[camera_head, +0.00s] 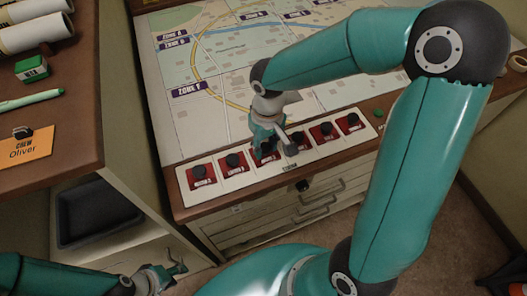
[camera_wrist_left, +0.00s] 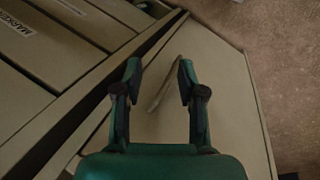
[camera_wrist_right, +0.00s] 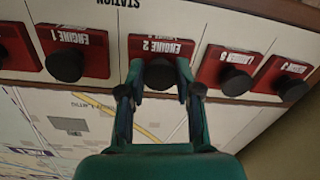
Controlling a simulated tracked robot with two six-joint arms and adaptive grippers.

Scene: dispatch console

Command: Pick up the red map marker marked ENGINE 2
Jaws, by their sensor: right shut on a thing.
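The red ENGINE 2 map marker (camera_wrist_right: 160,47) with its black knob (camera_wrist_right: 159,75) lies on the white station strip in the right wrist view. My right gripper (camera_wrist_right: 157,80) has its fingers on both sides of the knob and is shut on it. In the head view my right gripper (camera_head: 272,143) reaches down onto the row of markers and hides part of this marker. My left gripper (camera_head: 178,269) is low at the bottom left, away from the markers. In the left wrist view its fingers (camera_wrist_left: 158,78) are apart, with nothing held.
Red ENGINE 1 (camera_wrist_right: 73,47) and LADDER 5 (camera_wrist_right: 233,68) markers flank it closely on the same strip. The map board (camera_head: 190,130) lies behind the row. Drawers (camera_head: 255,225) are below. A side desk (camera_head: 75,110) with an orange Oliver tag (camera_head: 25,147) stands left.

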